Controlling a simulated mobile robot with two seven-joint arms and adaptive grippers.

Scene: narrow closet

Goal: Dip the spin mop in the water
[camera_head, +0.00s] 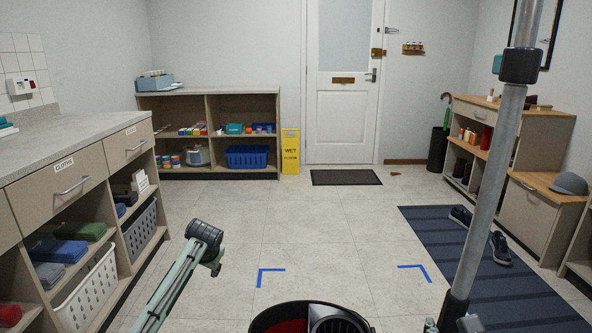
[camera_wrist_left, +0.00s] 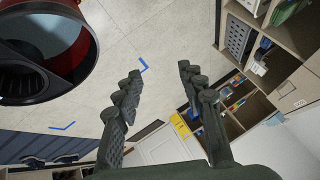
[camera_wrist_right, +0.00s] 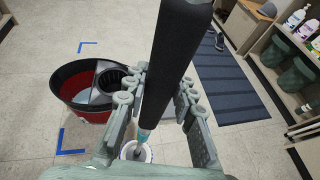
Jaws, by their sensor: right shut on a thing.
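The spin mop's grey pole (camera_head: 488,170) with a black collar rises on the right of the head view. My right gripper (camera_wrist_right: 160,100) is shut on its black grip (camera_wrist_right: 178,60). The white mop head (camera_wrist_right: 136,151) shows low in the right wrist view, outside the bucket; whether it touches the floor I cannot tell. The red bucket (camera_wrist_right: 85,112) with black rim stands left of it, and is cut off at the bottom of the head view (camera_head: 310,306). Bluish water (camera_wrist_left: 45,35) and a dark wringer basket (camera_wrist_left: 18,80) show inside. My left gripper (camera_wrist_left: 160,85) is open and empty, left of the bucket.
Blue corner marks (camera_head: 270,270) are taped on the floor around the bucket. A striped blue mat (camera_head: 480,270) with shoes lies at right. A counter with drawers and baskets (camera_head: 75,190) runs along the left. A yellow wet-floor sign (camera_head: 290,151) stands at the back. The middle floor is clear.

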